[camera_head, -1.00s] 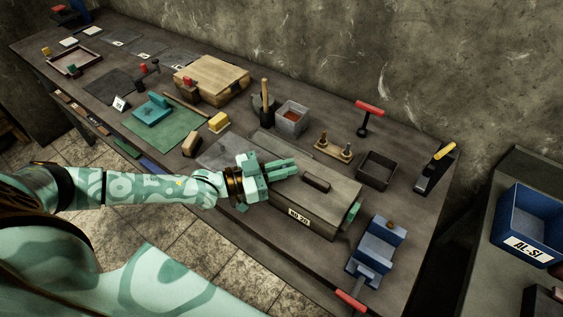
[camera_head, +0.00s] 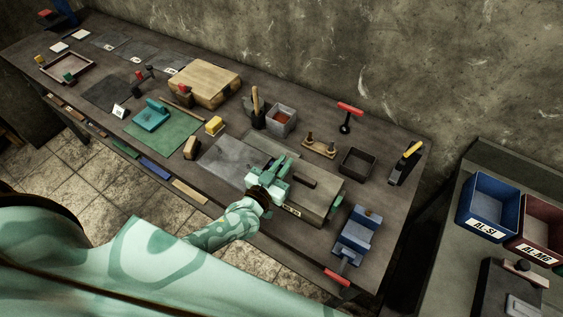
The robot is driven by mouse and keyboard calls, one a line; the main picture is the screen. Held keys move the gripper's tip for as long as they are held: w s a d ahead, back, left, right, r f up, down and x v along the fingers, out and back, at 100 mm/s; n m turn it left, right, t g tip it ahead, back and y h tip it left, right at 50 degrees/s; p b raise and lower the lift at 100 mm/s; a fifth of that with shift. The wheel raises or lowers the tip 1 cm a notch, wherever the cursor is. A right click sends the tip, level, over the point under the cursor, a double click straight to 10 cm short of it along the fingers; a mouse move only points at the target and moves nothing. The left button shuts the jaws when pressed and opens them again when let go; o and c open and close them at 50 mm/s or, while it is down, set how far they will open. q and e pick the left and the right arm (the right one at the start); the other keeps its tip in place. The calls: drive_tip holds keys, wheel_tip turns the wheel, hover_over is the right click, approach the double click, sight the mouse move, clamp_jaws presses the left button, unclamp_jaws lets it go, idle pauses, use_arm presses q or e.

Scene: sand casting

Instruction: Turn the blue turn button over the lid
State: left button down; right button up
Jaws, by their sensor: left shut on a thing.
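The box with its grey-brown lid (camera_head: 318,199) lies on the bench, a dark handle (camera_head: 303,178) on top and a white label on its front side. A green piece (camera_head: 338,206) shows at its right end. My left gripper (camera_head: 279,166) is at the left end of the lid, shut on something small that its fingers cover. The blue turn button is not clearly visible; by its place it seems to be the thing between the fingers. How far it is turned is hidden. My right gripper is not in view.
A blue vise (camera_head: 357,236) with a red handle stands right of the box. Behind are a dark open tray (camera_head: 357,163), a wooden stand with pegs (camera_head: 319,148) and a red-handled tool (camera_head: 348,112). A grey plate (camera_head: 232,160) lies to the left.

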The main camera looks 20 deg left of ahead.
use_arm(q)
drive_tip(key=shift+w+r, duration=0.1)
idle(0.4)
drive_tip(key=c, duration=1.5)
unclamp_jaws()
drive_tip(key=s, duration=0.5)
drive_tip(key=s+a, duration=0.1)
drive_tip(key=s, duration=0.4)
drive_tip(key=s+a, duration=0.1)
drive_tip(key=s, duration=0.5)
drive_tip(key=shift+s, duration=0.1)
drive_tip(key=shift+d, duration=0.1)
